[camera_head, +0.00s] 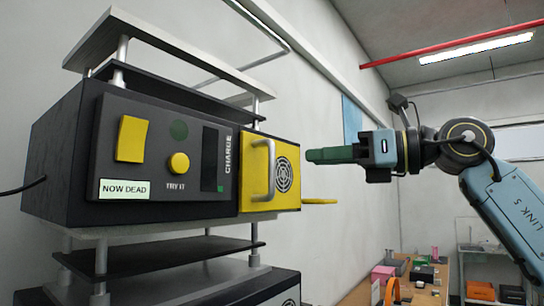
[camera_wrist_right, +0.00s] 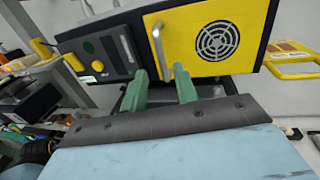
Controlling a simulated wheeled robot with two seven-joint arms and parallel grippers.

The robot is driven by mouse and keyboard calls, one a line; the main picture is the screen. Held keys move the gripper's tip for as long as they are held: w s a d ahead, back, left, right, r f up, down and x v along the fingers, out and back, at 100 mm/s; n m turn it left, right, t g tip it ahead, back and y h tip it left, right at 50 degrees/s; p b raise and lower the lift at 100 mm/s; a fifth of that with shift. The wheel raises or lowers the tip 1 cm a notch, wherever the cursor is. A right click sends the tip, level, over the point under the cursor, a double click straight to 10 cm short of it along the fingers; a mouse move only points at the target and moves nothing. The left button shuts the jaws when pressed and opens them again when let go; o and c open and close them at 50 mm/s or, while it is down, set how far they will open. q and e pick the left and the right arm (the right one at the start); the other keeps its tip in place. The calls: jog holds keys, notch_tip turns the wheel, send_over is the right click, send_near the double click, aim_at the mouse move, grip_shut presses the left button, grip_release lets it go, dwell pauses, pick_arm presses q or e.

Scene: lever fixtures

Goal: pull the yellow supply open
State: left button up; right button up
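The yellow supply (camera_head: 288,195) is a box-shaped unit with a silver bar handle (camera_head: 262,172) and a round black grille. It sits in the right part of the black housing (camera_head: 60,150), its front about level with the dark panel. In the right wrist view, the supply (camera_wrist_right: 255,45) and its handle (camera_wrist_right: 160,50) are just beyond my fingertips. My right gripper (camera_head: 310,155) is to the right of the supply in the head view, not touching the handle. In the wrist view, its two green fingers (camera_wrist_right: 161,75) are apart with nothing between them. My left gripper is not in view.
The panel has a yellow rocker (camera_head: 132,139), a round yellow button (camera_head: 179,163) and a label reading "NOW DEAD" (camera_head: 125,189). Metal shelves (camera_head: 170,50) on posts lie above and below. A bench with small items (camera_head: 400,280) is at lower right.

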jog(key=p, duration=0.3)
send_over(271, 189)
jog(key=shift+w, duration=0.4)
jog(key=shift+c, duration=0.2)
grip_shut()
